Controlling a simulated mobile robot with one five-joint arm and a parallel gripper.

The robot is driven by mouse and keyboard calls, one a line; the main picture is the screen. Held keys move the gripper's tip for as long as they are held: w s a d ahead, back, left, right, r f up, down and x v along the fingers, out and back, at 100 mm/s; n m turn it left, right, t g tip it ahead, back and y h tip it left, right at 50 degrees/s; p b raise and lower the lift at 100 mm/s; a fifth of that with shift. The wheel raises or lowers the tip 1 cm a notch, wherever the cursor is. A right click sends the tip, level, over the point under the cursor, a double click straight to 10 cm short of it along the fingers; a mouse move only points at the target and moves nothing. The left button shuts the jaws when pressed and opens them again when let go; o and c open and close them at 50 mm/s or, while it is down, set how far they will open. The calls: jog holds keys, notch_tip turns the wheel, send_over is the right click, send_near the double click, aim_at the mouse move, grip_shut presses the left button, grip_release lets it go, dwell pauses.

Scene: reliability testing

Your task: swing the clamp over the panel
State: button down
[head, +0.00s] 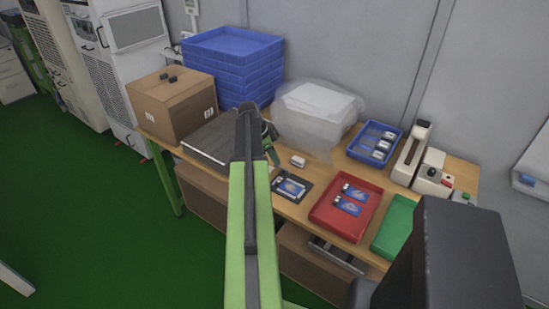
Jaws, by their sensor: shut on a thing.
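The panel (291,187), a blue and white board, lies flat in a dark fixture on the wooden bench, near its front edge. My gripper (273,157) is at the back left of the fixture, partly hidden behind my green and black arm. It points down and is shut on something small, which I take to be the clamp. The clamp itself is too small and too covered to make out, so its angle to the panel cannot be told.
A small white block (298,161) lies just behind the fixture. A red tray (328,222) with blue cards and a green tray (392,228) are to the right. Stacked blue crates (236,60), a cardboard box (172,105) and a clear bin (316,112) stand behind.

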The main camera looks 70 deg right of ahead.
jog(key=a+n, duration=0.1)
jog(key=a+n+t+h, duration=0.1)
jog(key=n, duration=0.3)
jog(key=shift+s+a+t, duration=0.25)
jog(key=shift+a+t, duration=0.05)
jog(key=shift+a, duration=0.1)
jog(key=n, duration=0.1)
jog(key=a+n+t, duration=0.1)
jog(key=n, duration=0.1)
jog(key=s+a+n+h, duration=0.1)
jog(key=n, duration=0.1)
jog(key=shift+s+t, duration=0.1)
jog(key=shift+t, duration=0.2)
jog(key=n, duration=0.1)
jog(key=s+a+n+t, duration=0.1)
jog(key=n, duration=0.1)
jog(key=shift+s, duration=0.2)
jog(key=shift+s+a+n+t, duration=0.15)
jog(key=shift+s+n+t, duration=0.35)
jog(key=shift+n, duration=0.65)
jog(key=shift+s+a+n+t, duration=0.1)
jog(key=shift+s+n+t, duration=0.4)
jog(key=shift+n, duration=0.65)
jog(key=c, duration=1.2)
grip_release()
jog(key=shift+o, duration=0.2)
jog(key=shift+y, duration=0.3)
